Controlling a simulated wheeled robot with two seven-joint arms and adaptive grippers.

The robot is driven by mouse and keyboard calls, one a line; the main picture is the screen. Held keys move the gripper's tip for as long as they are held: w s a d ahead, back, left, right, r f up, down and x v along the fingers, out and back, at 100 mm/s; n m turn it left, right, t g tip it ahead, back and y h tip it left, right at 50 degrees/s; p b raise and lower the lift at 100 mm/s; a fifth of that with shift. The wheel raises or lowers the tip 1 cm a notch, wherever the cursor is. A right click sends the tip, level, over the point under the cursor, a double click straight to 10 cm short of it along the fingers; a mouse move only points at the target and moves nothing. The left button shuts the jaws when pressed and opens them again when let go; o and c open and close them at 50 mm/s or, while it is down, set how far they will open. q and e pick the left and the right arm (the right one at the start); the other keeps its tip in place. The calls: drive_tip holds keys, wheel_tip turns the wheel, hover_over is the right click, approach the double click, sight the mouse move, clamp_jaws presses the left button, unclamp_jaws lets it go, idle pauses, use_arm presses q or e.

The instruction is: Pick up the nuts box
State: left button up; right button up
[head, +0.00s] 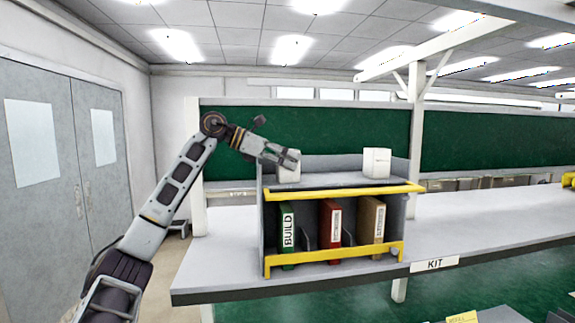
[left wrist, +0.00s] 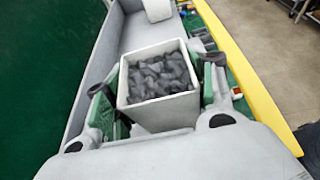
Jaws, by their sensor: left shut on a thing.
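The nuts box is a white open-topped box (left wrist: 150,112) filled with grey pieces in the left wrist view. In the head view this box (head: 288,172) is at the left end of the shelf unit's top, partly hidden by my gripper. My left gripper (head: 284,160) reaches it from the left and above. Its fingers stand on both sides of the box in the left wrist view (left wrist: 158,92), shut on it. The box looks upright, at or just above the shelf top; I cannot tell if it touches. My right gripper is not in view.
A second white box (head: 377,162) stands at the right of the shelf top. The grey shelf unit (head: 340,183) has yellow rails and holds green, red and brown binders below. It stands on a long grey bench (head: 470,222) with free room to the right. A green board (head: 350,128) is behind.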

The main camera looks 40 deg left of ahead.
use_arm(q)
drive_tip(key=shift+r, duration=0.3)
wheel_tip(320, 180, up, 17)
drive_tip(key=shift+r, duration=0.2)
idle(1.8)
idle(0.3)
idle(0.4)
